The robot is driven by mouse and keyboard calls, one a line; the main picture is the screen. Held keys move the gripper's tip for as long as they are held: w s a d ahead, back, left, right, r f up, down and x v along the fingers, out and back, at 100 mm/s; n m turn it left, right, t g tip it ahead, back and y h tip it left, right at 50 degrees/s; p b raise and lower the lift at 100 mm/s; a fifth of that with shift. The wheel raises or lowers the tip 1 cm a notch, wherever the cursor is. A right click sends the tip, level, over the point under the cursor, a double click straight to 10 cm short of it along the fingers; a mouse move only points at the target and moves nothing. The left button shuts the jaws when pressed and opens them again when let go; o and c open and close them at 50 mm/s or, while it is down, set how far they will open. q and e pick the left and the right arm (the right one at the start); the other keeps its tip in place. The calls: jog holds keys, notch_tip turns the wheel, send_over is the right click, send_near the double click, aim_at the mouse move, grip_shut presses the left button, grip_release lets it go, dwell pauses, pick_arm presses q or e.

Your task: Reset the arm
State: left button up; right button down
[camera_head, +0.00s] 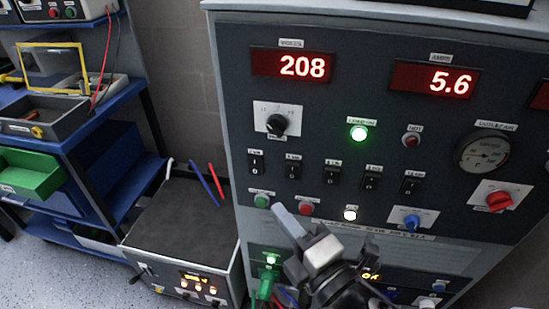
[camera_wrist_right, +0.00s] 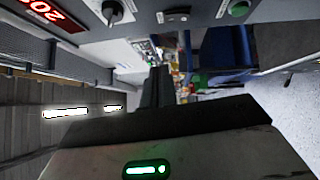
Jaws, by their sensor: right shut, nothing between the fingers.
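My right gripper (camera_head: 281,212) is in front of the lower part of a grey control cabinet (camera_head: 226,100), near its green button (camera_head: 262,201) and red button (camera_head: 306,208). Its fingers are shut with nothing between them and point up and to the left. In the right wrist view the dark fingers (camera_wrist_right: 160,85) stand together in mid-picture, and the cabinet panel (camera_wrist_right: 205,10) runs across the top. I cannot tell from the head view whether the fingertips touch the panel. My left gripper is not in view.
The cabinet shows red displays reading 208 (camera_head: 302,66) and 5.6 (camera_head: 450,80), with a lit green lamp (camera_head: 358,133) and a row of black switches. A low instrument box (camera_head: 185,235) stands left of it. A blue shelf (camera_head: 85,135) with bins is farther left.

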jog(key=s+d+f+m+g+h, duration=0.3)
jog(key=s+d+f+m, duration=0.1)
jog(key=f+m, duration=0.6)
jog(key=s+d+f+m+g+h, duration=0.3)
jog(key=s+d+f+m, duration=0.1)
jog(key=f+m, duration=0.6)
jog(key=shift+d+f+m+g, duration=0.3)
jog(key=shift+d+m, duration=0.6)
jog(key=shift+m, duration=0.1)
jog(key=shift+s+d, duration=0.1)
